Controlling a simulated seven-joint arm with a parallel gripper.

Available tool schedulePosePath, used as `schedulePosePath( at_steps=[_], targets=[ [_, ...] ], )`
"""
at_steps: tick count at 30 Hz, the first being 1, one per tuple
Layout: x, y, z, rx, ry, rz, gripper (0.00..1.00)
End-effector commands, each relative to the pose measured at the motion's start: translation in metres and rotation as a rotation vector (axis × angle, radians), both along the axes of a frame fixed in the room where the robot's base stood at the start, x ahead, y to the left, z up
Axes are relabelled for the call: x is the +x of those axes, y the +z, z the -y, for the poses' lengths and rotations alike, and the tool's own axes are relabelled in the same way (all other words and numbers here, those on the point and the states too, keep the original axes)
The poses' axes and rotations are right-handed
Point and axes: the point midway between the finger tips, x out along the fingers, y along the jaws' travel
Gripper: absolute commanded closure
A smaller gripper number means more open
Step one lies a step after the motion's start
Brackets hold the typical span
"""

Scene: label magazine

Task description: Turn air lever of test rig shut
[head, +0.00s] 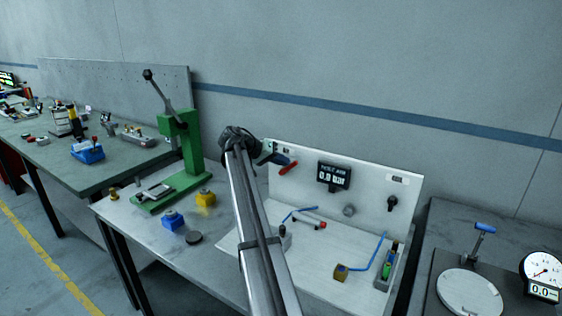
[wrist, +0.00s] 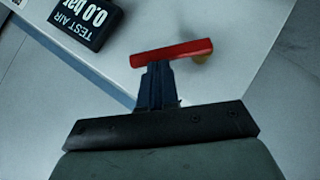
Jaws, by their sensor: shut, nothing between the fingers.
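The red air lever (head: 287,167) is on the white upright panel of the test rig (head: 375,185), near its upper left. In the head view it slants up to the right. In the wrist view the lever (wrist: 175,52) lies across the picture, with a brass-coloured part behind its right end. My gripper (head: 274,158) is shut and empty. In the wrist view its dark fingertips (wrist: 157,66) are close together at the lever's left half; I cannot tell whether they touch it. The test air display (head: 333,175) reads 0.0 bar, also in the wrist view (wrist: 88,18).
A black knob (head: 392,202) and a round grey fitting (head: 348,210) sit on the panel. Blue tubing (head: 372,255) and small blocks lie on the rig's base. A green lever press (head: 183,150) stands left of my arm. A dial gauge (head: 543,268) stands far right.

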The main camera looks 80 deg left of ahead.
Motion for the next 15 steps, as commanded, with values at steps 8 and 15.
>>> schedulePosePath(
  at_steps=[8,15],
  targets=[
    [0.004,-0.001,0.004,0.042,-0.002,-0.042,1.0],
    [0.01,-0.005,0.012,0.14,-0.002,-0.141,1.0]
  ],
)
